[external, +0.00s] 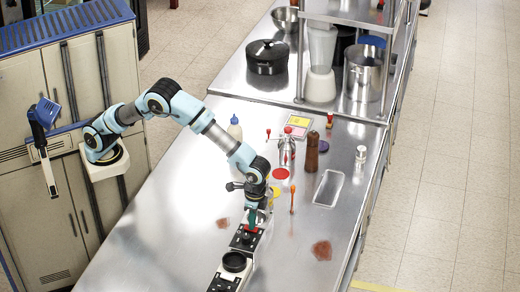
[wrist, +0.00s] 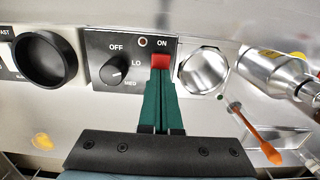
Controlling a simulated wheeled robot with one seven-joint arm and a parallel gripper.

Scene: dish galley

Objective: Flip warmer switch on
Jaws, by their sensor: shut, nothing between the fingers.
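The warmer's dark control panel (wrist: 118,62) shows near the top middle of the wrist view, with a black knob (wrist: 113,70) among the words OFF, LO and MED. To its right a red switch (wrist: 161,61) sits just below the word ON. I cannot tell which way it is tipped. My gripper (wrist: 160,75) is shut and empty, its green fingers side by side with their tips at the switch's near edge. I cannot tell whether they touch it. In the external view my gripper (external: 250,226) points down over the panel (external: 243,241).
A black round cup (wrist: 45,60) stands left of the panel and a steel cup (wrist: 204,70) right of it.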

